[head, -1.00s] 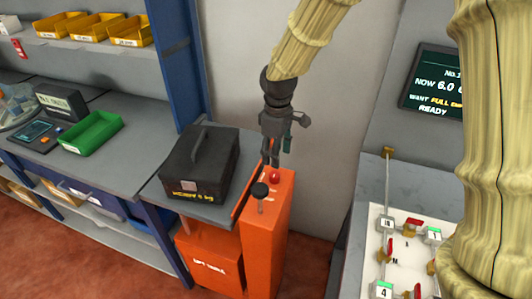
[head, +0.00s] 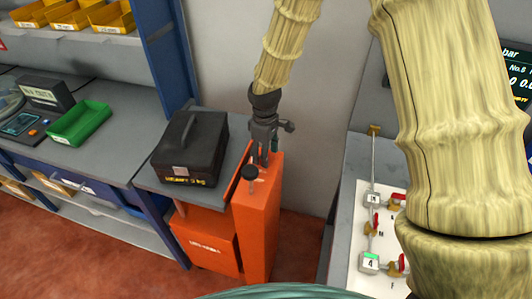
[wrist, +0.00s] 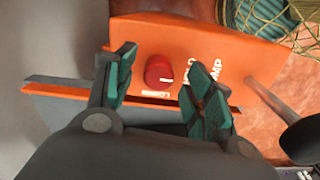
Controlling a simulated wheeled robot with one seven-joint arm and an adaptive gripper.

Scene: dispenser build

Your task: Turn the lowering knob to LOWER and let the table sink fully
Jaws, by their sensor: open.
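The red lowering knob (wrist: 159,70) sits on the orange top of the lift column (head: 262,205). In the wrist view its pale mark is near its lower edge, and the word LOWER is partly legible below it. My gripper (wrist: 163,85) is open, with its green-padded fingers on either side of the knob, apart from it. In the head view my gripper (head: 264,160) is low over the column top and hides the knob. The lift table (head: 150,178) is raised beside the column and carries a black case (head: 190,150) with a handle.
A black-knobbed pump lever (head: 250,173) stands close in front of my gripper. A blue shelf post (head: 165,50) and workbench with a green bin (head: 80,122) are left. A valve panel (head: 365,230) is right. A wall stands behind the column.

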